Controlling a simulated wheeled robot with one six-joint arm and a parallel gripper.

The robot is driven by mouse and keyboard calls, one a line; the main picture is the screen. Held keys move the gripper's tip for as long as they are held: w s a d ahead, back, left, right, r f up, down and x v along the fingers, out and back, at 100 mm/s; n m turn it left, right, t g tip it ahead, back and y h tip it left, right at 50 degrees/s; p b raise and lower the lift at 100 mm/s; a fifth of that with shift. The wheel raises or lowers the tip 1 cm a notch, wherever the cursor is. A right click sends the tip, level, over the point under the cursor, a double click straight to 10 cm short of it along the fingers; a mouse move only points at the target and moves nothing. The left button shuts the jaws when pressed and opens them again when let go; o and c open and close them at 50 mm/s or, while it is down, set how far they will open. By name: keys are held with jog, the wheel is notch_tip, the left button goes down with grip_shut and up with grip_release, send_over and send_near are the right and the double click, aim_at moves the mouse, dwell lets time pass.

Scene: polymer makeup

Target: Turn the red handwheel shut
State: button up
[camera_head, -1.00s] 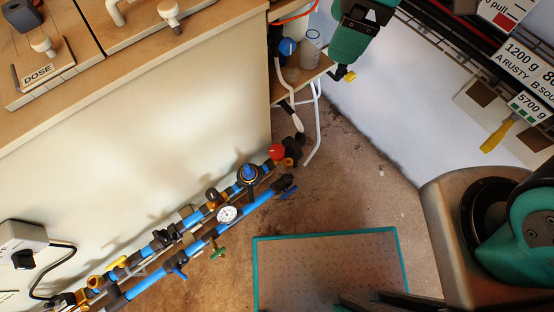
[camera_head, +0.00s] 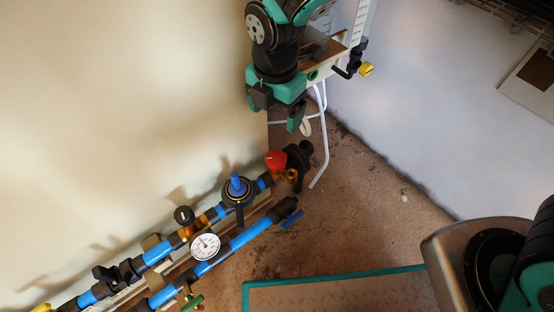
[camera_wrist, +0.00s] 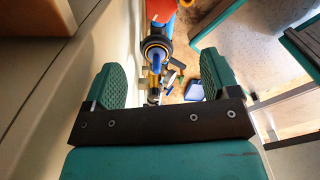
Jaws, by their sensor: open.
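The red handwheel (camera_head: 275,161) sits at the far right end of the upper blue pipe run, low beside the cream panel, in the head view. In the wrist view a red part (camera_wrist: 160,9), apparently the same handwheel, shows at the top edge and is partly cut off. My gripper (camera_head: 277,108) hangs above the handwheel in the head view, apart from it. In the wrist view its two green padded fingers (camera_wrist: 162,77) are wide apart with nothing held between them. The blue-topped valve (camera_wrist: 157,55) shows beyond the gap.
A blue-knobbed valve (camera_head: 238,187), a round gauge (camera_head: 205,247) and a lower blue pipe (camera_head: 245,240) lie left of and below the handwheel. A black fitting (camera_head: 299,155) is close on its right. A cream panel (camera_head: 120,120) stands behind. Brown floor (camera_head: 370,200) is open to the right.

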aim_at(277, 157)
notch_tip(277, 157, down, 15)
jog(key=b, duration=0.7)
jog(key=shift+f, duration=0.2)
jog(key=c, duration=0.9)
jog(key=shift+d, duration=0.15)
jog(key=shift+r, duration=0.1)
